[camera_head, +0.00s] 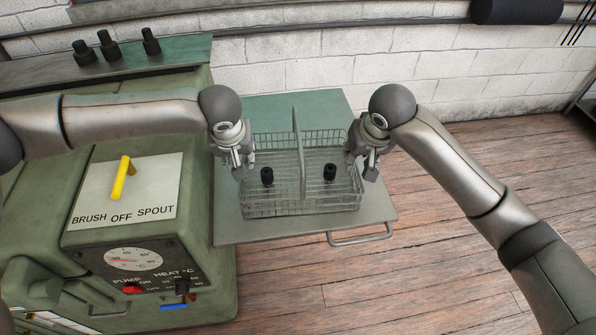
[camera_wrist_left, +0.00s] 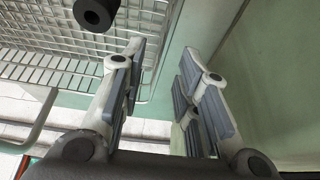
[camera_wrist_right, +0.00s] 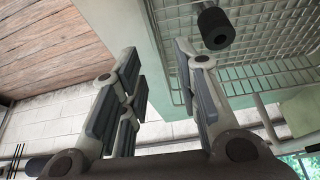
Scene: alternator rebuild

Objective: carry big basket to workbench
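The big basket (camera_head: 300,200) is a wire mesh basket with a tall central handle (camera_head: 299,150). It rests upright on the flat green-grey shelf (camera_head: 290,231) beside the green machine. Two black cylindrical pieces (camera_head: 267,176) show within its outline. My left gripper (camera_head: 241,170) is open at the basket's left end, and my right gripper (camera_head: 367,168) is open at its right end. Basket mesh also shows in the left wrist view (camera_wrist_left: 45,62) and right wrist view (camera_wrist_right: 275,70), beside the fingers. Whether the fingers touch the basket I cannot tell. I cannot identify the workbench.
The green machine (camera_head: 205,235) with a sloped control panel (camera_head: 158,190) and yellow lever (camera_head: 122,178) stands close on the left. A metal pull bar (camera_head: 360,240) juts from the shelf's front. A white brick wall (camera_head: 450,70) is behind. Wooden floor (camera_head: 440,160) lies open at right.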

